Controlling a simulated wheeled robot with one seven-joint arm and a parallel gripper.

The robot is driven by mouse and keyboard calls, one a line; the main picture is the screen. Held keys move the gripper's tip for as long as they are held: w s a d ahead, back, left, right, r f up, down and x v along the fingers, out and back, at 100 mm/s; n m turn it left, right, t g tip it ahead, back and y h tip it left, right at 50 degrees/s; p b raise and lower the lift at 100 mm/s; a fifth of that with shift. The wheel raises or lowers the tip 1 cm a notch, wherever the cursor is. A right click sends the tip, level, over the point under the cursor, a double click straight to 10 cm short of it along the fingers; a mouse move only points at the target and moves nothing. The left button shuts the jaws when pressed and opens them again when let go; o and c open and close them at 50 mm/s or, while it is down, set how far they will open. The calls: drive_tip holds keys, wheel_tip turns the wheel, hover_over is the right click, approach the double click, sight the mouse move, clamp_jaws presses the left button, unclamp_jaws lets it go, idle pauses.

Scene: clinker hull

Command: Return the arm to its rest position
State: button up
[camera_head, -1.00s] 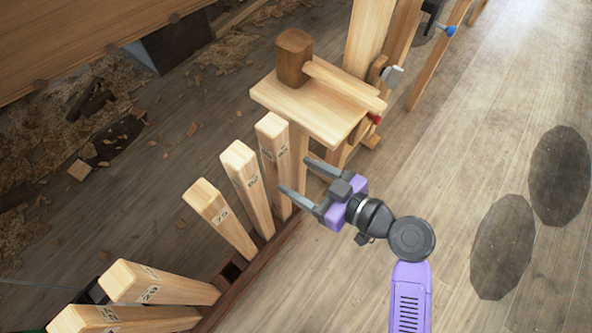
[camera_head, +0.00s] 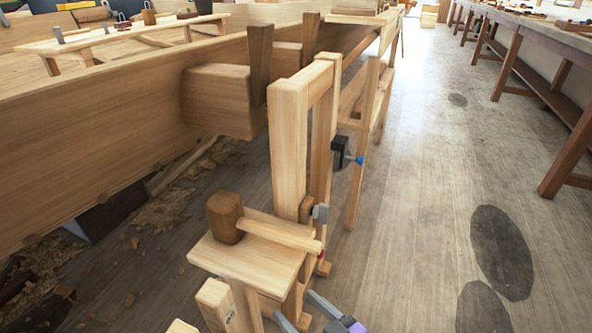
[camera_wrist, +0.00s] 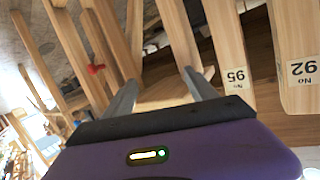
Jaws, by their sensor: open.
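My gripper (camera_head: 306,318) shows at the bottom edge of the head view, its grey fingers spread apart and its purple body cut off by the frame. In the wrist view my gripper (camera_wrist: 160,88) is open, with nothing between its fingers. The fingers point toward a wooden stand, and the numbered wooden posts lie to their right. The rest of my arm is out of the head view.
A small wooden stand (camera_head: 243,263) bears a brown mallet (camera_head: 226,217). A post marked 95 (camera_wrist: 233,50) and one marked 92 (camera_wrist: 293,45) stand close by. The plank hull (camera_head: 110,125) fills the left. Open floor (camera_head: 420,210) lies right, before a long bench (camera_head: 545,40).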

drive_tip(key=s+d+r+m+t+h, duration=0.2)
drive_tip(key=s+d+m+t+h, duration=0.3)
drive_tip(key=s+d, duration=0.75)
drive_tip(key=s+d+r+g+h, duration=0.1)
drive_tip(key=s+d+r+h, duration=0.15)
drive_tip(key=s, duration=0.65)
drive_tip(key=s+d+r+g+h, duration=0.15)
drive_tip(key=s+d, duration=0.25)
drive_tip(key=s, duration=0.5)
wheel_tip(320, 180, up, 30)
drive_tip(key=m+p, duration=0.1)
drive_tip(key=p, duration=2.9)
drive_tip(key=shift+s, duration=0.2)
drive_tip(key=shift+f, duration=0.15)
drive_tip(key=shift+c, duration=0.3)
